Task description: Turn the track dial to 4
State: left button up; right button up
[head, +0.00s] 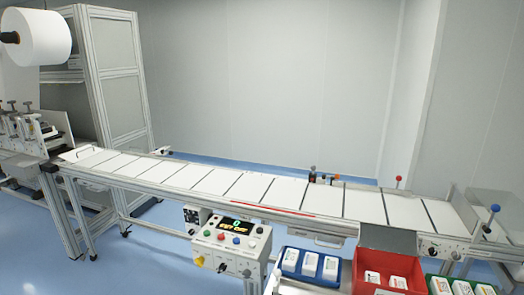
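A grey control box (231,248) stands in front of the conveyor, low in the middle of the head view. Its sloped top has a small lit display (240,226) and several coloured buttons. I cannot tell which of these is the track dial, and no dial numbers are readable. Neither of my grippers is in view.
A long conveyor (240,184) carries white sheets across the view. A blue tray (310,264), a red bin (388,262) and a green tray (460,287) hold white packs at the lower right. A white roll (38,36) hangs upper left. Blue floor lies front left.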

aim_at(456, 254)
jog(key=z, duration=1.5)
